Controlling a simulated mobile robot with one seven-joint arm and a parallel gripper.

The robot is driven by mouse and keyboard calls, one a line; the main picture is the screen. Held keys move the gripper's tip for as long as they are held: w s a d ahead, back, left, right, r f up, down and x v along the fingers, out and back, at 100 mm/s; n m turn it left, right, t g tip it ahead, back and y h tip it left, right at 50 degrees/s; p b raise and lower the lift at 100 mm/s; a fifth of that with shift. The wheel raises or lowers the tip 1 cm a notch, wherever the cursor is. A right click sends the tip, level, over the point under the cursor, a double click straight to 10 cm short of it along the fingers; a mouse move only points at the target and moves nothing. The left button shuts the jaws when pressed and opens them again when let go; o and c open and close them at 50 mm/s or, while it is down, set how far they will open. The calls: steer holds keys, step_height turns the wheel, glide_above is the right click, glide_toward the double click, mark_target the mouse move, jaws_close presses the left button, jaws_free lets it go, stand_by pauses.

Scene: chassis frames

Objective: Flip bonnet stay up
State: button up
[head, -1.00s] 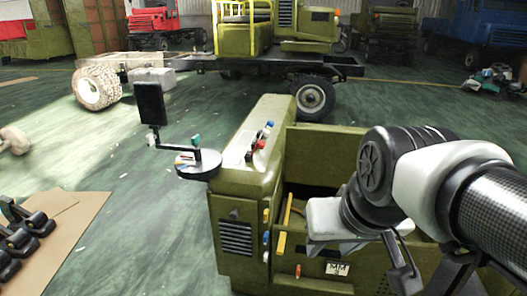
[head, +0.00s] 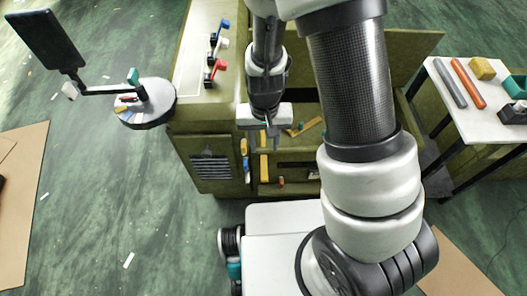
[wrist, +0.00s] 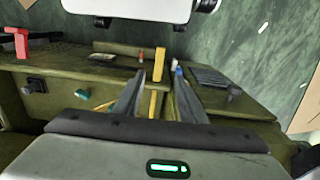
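The olive-green vehicle body (head: 205,125) has an open bay in front of my base. A yellow bar (head: 306,127) lies slanted inside the bay, and an upright yellow strip (head: 263,167) stands at its near edge. I cannot tell for sure which is the bonnet stay. My gripper (head: 270,140) points down over the bay, partly covering it. In the wrist view, its two fingers (wrist: 158,90) are apart. The upright yellow piece (wrist: 160,64) shows beyond the fingertips, and a narrow yellow length (wrist: 153,104) shows between the fingers. I see no clear contact.
A round tray (head: 150,110) and a black screen (head: 46,40) stick out at the left. Colored levers (head: 217,50) line the body top. A white table (head: 475,110) with bars and blocks stands at the right. Green floor (head: 100,200) lies open at left.

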mark_target(264, 174)
step_height(264, 174, down, 17)
steer(key=b, duration=0.5)
steer(key=shift+r, duration=0.2)
jaws_close()
